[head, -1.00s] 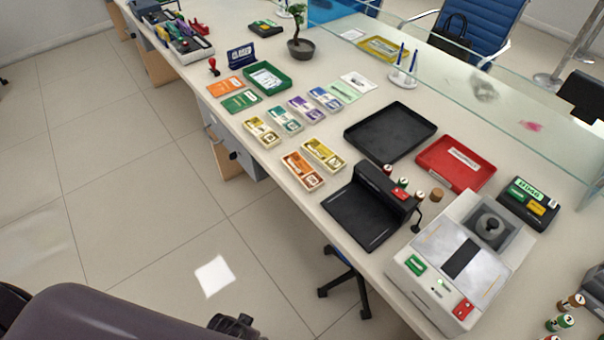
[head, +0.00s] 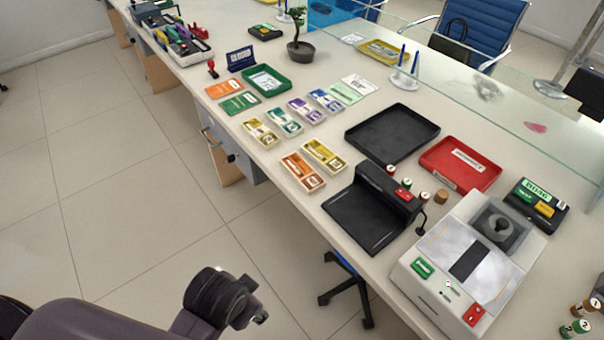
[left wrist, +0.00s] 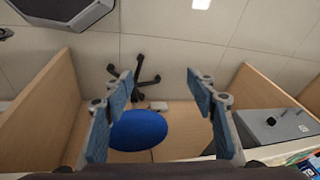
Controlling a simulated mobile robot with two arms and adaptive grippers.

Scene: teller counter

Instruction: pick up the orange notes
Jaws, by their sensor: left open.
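The orange notes (head: 303,171) lie in a clear tray on the counter, at the near end of the group of note bundles, left of the black scanner-like device. Yellow notes (head: 324,155) lie right beside them. My left arm comes in at the lower left of the head view, over the floor and short of the counter; its fingers are not clear there. In the left wrist view my left gripper (left wrist: 160,100) is open and empty, with its blue-padded fingers wide apart. The orange notes are not seen in the left wrist view. My right gripper is not in view.
A black tray (head: 391,134), a red tray (head: 459,164) and a counting machine (head: 466,262) stand right of the notes. A glass screen runs along the far side. A blue stool (left wrist: 142,130) stands under the counter. Drawers (head: 232,160) are below its front edge.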

